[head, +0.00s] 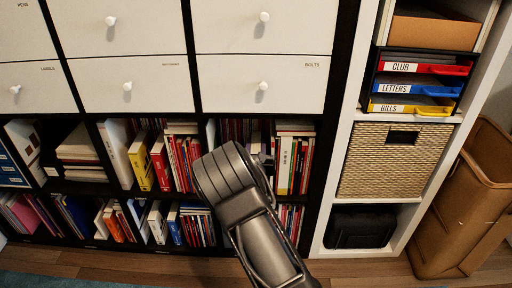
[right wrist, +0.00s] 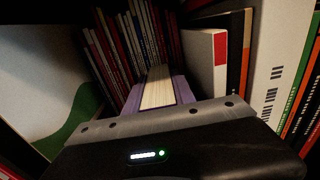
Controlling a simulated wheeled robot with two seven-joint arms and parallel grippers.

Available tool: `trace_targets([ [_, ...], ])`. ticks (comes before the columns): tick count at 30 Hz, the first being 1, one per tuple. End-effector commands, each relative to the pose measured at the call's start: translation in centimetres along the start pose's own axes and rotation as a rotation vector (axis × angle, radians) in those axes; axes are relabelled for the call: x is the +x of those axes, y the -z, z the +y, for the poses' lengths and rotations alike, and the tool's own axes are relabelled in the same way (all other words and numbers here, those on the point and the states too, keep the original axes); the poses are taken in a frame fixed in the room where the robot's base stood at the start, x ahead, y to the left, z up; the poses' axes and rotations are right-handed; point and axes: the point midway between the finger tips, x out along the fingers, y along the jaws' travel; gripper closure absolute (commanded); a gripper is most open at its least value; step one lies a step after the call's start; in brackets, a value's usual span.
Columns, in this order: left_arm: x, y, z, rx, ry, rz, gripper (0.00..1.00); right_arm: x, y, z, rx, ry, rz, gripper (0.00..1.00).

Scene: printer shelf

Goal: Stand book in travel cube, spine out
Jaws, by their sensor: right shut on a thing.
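The book (right wrist: 158,92) in the right wrist view has purple covers and a cream page block between them. My right gripper (head: 262,160) is shut on it, in front of the open shelf cubes of the dark bookcase. The gripper's grey bar crosses the near end of the book in the right wrist view. The book points into a cube among other books. Its spine does not show clearly. In the head view my arm and gripper hide the book and part of the cube (head: 322,127). No label tells which cube is the travel cube. My left gripper is not in view.
A white book with a red patch (right wrist: 205,60) and several thin books (right wrist: 130,38) stand close around the held book. White drawers (head: 262,83) lie above the cubes. A white shelf with trays and a wicker basket (head: 392,165) stands to the right, beside a brown bin (head: 470,200).

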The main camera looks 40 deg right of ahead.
Motion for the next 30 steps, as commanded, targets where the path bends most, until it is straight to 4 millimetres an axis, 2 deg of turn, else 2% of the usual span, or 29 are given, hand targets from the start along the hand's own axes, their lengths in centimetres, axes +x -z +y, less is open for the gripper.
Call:
trace_targets([
  [4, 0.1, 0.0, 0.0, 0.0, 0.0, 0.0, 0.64, 0.0, 0.2, 0.0, 0.0, -0.001, -0.003, 1.0],
  [5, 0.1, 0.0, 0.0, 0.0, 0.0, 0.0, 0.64, 0.0, 0.2, 0.0, 0.0, 0.0, 0.001, 0.68],
  [12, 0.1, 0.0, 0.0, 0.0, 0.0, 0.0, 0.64, 0.0, 0.2, 0.0, 0.0, 0.0, 0.0, 0.48],
  [23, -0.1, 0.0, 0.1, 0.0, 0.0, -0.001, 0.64, -0.2, -0.1, 0.0, 0.0, 0.0, 0.001, 0.47],
  [26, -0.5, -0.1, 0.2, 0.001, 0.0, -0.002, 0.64, -1.1, -0.1, 0.1, 0.0, -0.001, 0.002, 0.47],
  [30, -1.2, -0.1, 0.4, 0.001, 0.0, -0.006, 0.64, -3.3, -0.2, 0.1, -0.003, -0.002, 0.004, 0.47],
])
